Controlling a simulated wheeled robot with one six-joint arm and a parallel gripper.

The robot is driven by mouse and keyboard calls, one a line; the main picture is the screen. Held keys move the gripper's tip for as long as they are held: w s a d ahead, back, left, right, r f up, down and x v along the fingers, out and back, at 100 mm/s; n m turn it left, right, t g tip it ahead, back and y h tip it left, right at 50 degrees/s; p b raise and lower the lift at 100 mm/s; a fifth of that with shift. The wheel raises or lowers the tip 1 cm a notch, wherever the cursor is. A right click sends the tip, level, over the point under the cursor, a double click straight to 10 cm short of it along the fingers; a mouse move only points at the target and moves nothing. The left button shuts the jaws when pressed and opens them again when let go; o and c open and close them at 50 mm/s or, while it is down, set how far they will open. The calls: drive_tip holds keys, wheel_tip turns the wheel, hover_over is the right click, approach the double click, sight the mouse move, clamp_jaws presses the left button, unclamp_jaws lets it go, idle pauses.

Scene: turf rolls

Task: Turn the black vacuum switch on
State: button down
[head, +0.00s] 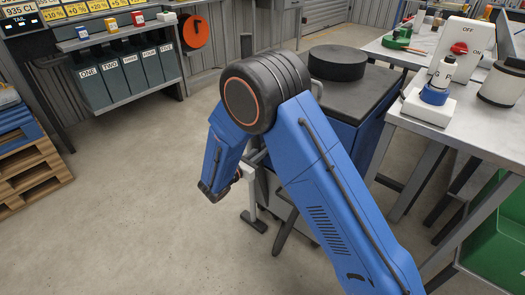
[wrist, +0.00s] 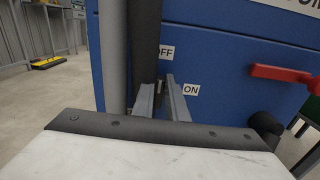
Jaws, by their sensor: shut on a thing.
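In the wrist view the blue cabinet front (wrist: 225,60) carries an OFF label (wrist: 166,52) and, lower and to the right, an ON label (wrist: 191,90). My gripper (wrist: 164,90) reaches between these labels, its two grey fingers close together. They are shut on the small dark black vacuum switch (wrist: 160,86), mostly hidden by the fingers. Which label it points at cannot be made out. In the head view my arm hides the fingers and the switch.
A red handle (wrist: 285,77) sticks out right of the labels. A grey vertical pipe (wrist: 112,55) and a black one (wrist: 144,45) stand close left of the fingers. In the head view a bench at right carries a white box with a red OFF/ON knob (head: 460,48).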

drive_tip(key=m, duration=0.6)
drive_tip(key=s+d+f+m, duration=0.1)
drive_tip(key=m, duration=0.4)
drive_tip(key=f+m, duration=0.1)
drive_tip(key=m, duration=0.5)
drive_tip(key=shift+s+d+m, duration=0.15)
drive_tip(key=shift+d+m, duration=0.1)
drive_tip(key=shift+m, duration=0.05)
idle(0.4)
drive_tip(key=c, duration=1.8)
unclamp_jaws()
drive_tip(key=shift+o, duration=0.2)
drive_tip(key=shift+a, duration=0.1)
drive_tip(key=v, duration=1.7)
